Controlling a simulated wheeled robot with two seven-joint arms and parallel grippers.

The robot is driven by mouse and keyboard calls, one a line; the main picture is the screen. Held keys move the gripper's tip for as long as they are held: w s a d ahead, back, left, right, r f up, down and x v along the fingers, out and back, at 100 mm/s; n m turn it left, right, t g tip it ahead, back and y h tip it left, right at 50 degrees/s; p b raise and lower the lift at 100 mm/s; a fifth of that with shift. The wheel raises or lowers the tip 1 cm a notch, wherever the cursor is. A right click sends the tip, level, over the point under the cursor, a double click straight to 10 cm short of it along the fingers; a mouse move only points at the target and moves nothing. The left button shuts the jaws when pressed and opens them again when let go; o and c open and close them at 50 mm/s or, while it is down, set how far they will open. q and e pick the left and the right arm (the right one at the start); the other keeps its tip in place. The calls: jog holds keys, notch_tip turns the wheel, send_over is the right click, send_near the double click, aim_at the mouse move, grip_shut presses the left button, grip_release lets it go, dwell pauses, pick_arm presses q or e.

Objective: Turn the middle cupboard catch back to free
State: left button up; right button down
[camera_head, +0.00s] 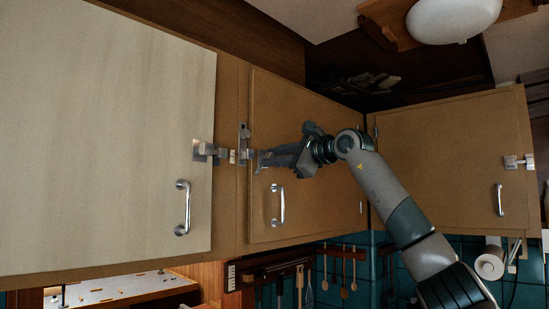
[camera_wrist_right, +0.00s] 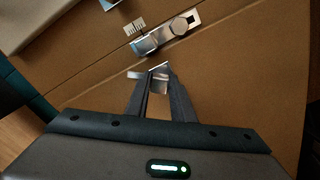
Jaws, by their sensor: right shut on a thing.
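The middle cupboard door (camera_head: 310,195) is brown and looks closed, with a bar handle (camera_head: 278,204) low on its left side. The metal middle catch (camera_head: 244,140) sits at its left edge. In the right wrist view the catch (camera_wrist_right: 165,36) shows a plate, a bar and a faceted pivot. My right gripper (camera_head: 262,161) reaches in from the right at the catch. Its fingers (camera_wrist_right: 158,84) are shut on a small metal piece between their tips, seemingly the catch's tab; their tips partly hide the join. My left gripper is not in view.
A pale cupboard door (camera_head: 105,150) with its own catch (camera_head: 207,151) is at the left. Another brown door (camera_head: 450,165) with a catch (camera_head: 518,162) is at the right. Kitchen utensils (camera_head: 345,275) hang below. A white round lamp (camera_head: 452,18) is above.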

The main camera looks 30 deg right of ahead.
jog(key=shift+r+n+p, duration=0.1)
jog(key=shift+n+p, duration=0.8)
jog(key=shift+n, duration=0.1)
jog(key=shift+n+p, duration=0.8)
jog(key=shift+n, duration=0.3)
jog(key=shift+f+n+p, duration=0.2)
jog(key=shift+n+p, duration=0.65)
jog(key=shift+n, duration=0.65)
jog(key=c, duration=1.5)
grip_release()
jog(key=shift+a, duration=0.1)
